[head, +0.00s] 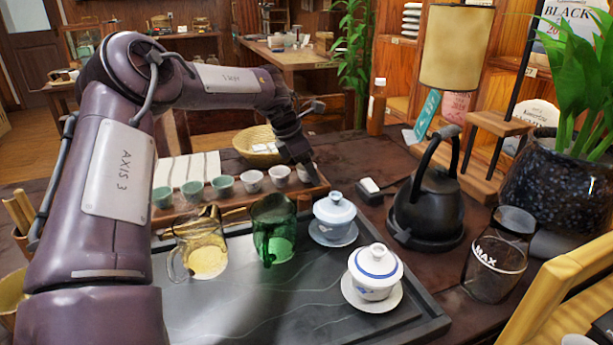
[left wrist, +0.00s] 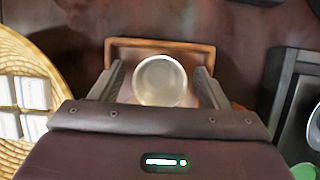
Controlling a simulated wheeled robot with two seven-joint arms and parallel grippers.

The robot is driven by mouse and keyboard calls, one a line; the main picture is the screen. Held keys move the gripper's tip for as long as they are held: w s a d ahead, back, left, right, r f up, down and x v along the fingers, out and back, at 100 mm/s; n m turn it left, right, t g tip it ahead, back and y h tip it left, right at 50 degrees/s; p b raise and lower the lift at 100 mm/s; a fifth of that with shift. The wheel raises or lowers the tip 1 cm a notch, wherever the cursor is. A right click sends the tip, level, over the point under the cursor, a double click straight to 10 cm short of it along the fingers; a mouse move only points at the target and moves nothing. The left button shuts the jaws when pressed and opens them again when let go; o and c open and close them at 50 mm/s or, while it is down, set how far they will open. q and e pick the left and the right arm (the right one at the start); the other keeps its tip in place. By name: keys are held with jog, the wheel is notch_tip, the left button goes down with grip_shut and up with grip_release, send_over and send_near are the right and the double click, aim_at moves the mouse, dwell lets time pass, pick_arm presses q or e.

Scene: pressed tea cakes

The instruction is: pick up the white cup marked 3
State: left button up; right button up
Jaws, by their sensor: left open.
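A row of small cups stands on a wooden tray (head: 240,198): green ones at the left, white ones at the right. The rightmost white cup (head: 306,174) is partly hidden by my left gripper (head: 299,163), which points down over it. In the left wrist view the gripper (left wrist: 157,82) is open, with one finger on each side of this white cup (left wrist: 160,80) and small gaps between. Two more white cups, the middle one (head: 279,175) and the left one (head: 252,181), stand beside it. No number is legible on any cup. My right gripper is not in view.
A woven basket (head: 256,142) stands behind the tray. A glass pitcher (head: 203,256), a green glass pitcher (head: 273,235) and two lidded bowls (head: 334,212) (head: 375,268) stand on the dark tea tray in front. A black kettle (head: 428,205) is at the right.

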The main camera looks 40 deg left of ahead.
pick_arm(q)
jog(key=c, duration=1)
jog(key=shift+r, duration=0.1)
